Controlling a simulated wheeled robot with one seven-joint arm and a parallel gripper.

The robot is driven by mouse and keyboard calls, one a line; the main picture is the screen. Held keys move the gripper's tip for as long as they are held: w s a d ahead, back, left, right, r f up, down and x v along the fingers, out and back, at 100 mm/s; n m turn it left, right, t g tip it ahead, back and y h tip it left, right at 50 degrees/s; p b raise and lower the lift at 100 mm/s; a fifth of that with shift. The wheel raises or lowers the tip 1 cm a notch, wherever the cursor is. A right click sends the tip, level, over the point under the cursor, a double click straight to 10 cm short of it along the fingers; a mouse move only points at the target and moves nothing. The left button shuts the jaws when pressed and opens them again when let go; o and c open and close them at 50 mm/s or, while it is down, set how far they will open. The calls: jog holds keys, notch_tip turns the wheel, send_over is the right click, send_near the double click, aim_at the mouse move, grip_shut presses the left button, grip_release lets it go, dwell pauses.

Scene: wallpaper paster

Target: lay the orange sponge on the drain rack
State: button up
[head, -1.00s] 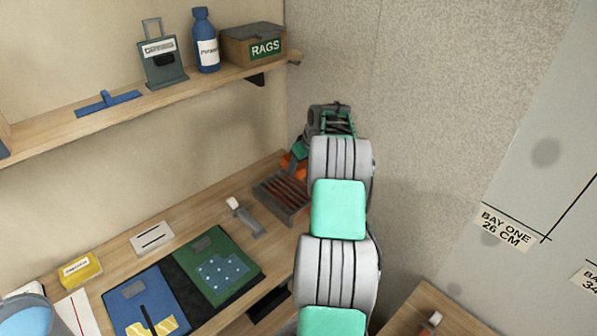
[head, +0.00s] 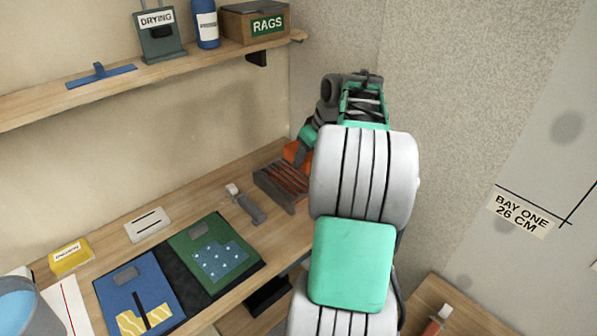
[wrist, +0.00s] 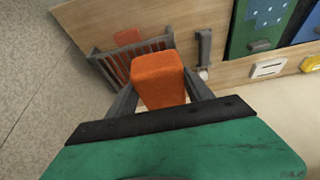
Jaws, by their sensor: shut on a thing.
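My gripper (wrist: 161,88) is shut on the orange sponge (wrist: 158,76), a block held between its two dark fingers in the wrist view. The grey slatted drain rack (wrist: 166,44) is on the wooden counter beyond the sponge, with orange-red showing inside it and through its slats. In the head view my gripper (head: 306,146) is at the far side of the drain rack (head: 268,189), near the corner. An orange patch (head: 292,151) shows beside it, partly hidden by the gripper and arm. I cannot tell whether the held sponge touches the rack.
A grey tool with a white end (head: 246,204) lies left of the rack. Green (head: 218,254) and blue (head: 140,297) panels lie farther left. A shelf (head: 160,80) with a rags box (head: 254,24) runs above. The wall stands close behind and right of my gripper.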

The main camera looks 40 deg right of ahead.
jog(key=shift+s+a+f, duration=0.1)
jog(key=shift+a+f, duration=0.1)
jog(key=shift+f, duration=0.1)
jog(key=w+d+f+p, duration=0.1)
jog(key=w+d+f, duration=0.1)
jog(key=w+f, duration=0.1)
jog(key=w+d+f+p, duration=0.1)
jog(key=w+d+f, duration=0.2)
jog(key=w, duration=0.1)
jog(key=w+d+f+p, duration=0.1)
jog(key=w+d+f, duration=0.2)
jog(key=w+f, duration=0.1)
jog(key=shift+p, duration=0.3)
notch_tip(320, 180, down, 3)
jog(key=shift+r+p, duration=0.15)
jog(key=shift+p, duration=0.35)
jog(key=shift+f+b, duration=0.35)
jog(key=o, duration=1.4)
jog(key=shift+r, duration=0.1)
